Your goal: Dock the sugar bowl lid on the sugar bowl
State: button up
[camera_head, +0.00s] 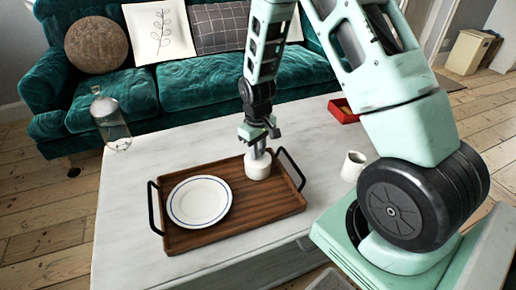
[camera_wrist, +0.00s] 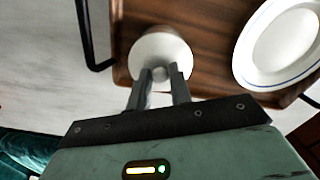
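The white sugar bowl (camera_head: 257,171) stands on the wooden tray (camera_head: 240,211), near its back right corner. My gripper (camera_head: 257,149) points down right above it. In the wrist view my gripper (camera_wrist: 160,75) has its two fingers on either side of the small round knob of the white sugar bowl lid (camera_wrist: 160,47), and the knob fills the gap between them. The lid looks to be over the bowl. The lid covers the bowl in the wrist view, and I cannot make out whether the lid is fully seated.
A blue-rimmed white plate (camera_head: 199,201) lies on the tray, left of the bowl. Black handles rise at both tray ends. A white cup (camera_head: 353,166) and a red box (camera_head: 343,110) stand to the right. A clear glass vessel (camera_head: 110,122) is at the table's far left. A green sofa (camera_head: 200,82) stands behind.

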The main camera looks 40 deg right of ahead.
jog(key=shift+r, duration=0.1)
notch_tip(320, 180, up, 11)
jog(key=p, duration=1)
dwell(0.4)
dwell(0.4)
jog(key=s+a+r+n, duration=0.1)
jog(key=s+a+r, duration=0.25)
jog(key=a, duration=0.25)
jog(key=s+a+r+n+y, duration=0.1)
jog(key=s+a+r, duration=0.1)
jog(key=a+r, duration=0.3)
jog(key=s+a+r+n, duration=0.1)
jog(key=s+a+r, duration=0.2)
jog(key=a, duration=0.4)
jog(key=s+a+r+n, duration=0.2)
jog(key=s+a+r, duration=0.15)
jog(key=s, duration=0.45)
jog(key=s+a+r+n, duration=0.1)
jog(key=s+a+r, duration=0.25)
jog(key=s, duration=0.45)
jog(key=r+p, duration=0.8)
jog(key=p, duration=0.1)
jog(key=r+p, duration=0.4)
jog(key=r, duration=0.1)
jog(key=shift+w+d+r, duration=0.1)
jog(key=shift+w+d, duration=0.1)
jog(key=shift+d, duration=0.1)
